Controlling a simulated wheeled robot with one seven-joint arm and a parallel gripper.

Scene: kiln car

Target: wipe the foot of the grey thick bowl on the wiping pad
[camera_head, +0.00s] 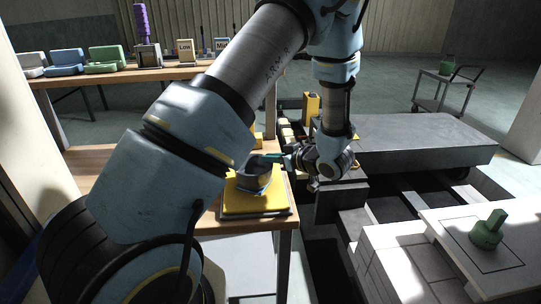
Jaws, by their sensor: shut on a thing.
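The grey thick bowl (253,179) is in the middle of the head view, over the yellow wiping pad (238,208). It looks close to upright. I cannot tell whether its foot touches the pad or is just above it. My gripper (271,159) reaches in from the right and is shut on the bowl at its upper right side. The fingertips are small and partly hidden. The pad lies on a dark base at the near corner of a wooden table (210,224).
A back bench (120,75) holds coloured blocks, a purple stack (142,23) and a LOW sign (184,50). A grey slab (420,138) lies right of my gripper. A green knobbed piece (487,231) stands on pale blocks at lower right. A cart (445,78) stands far back.

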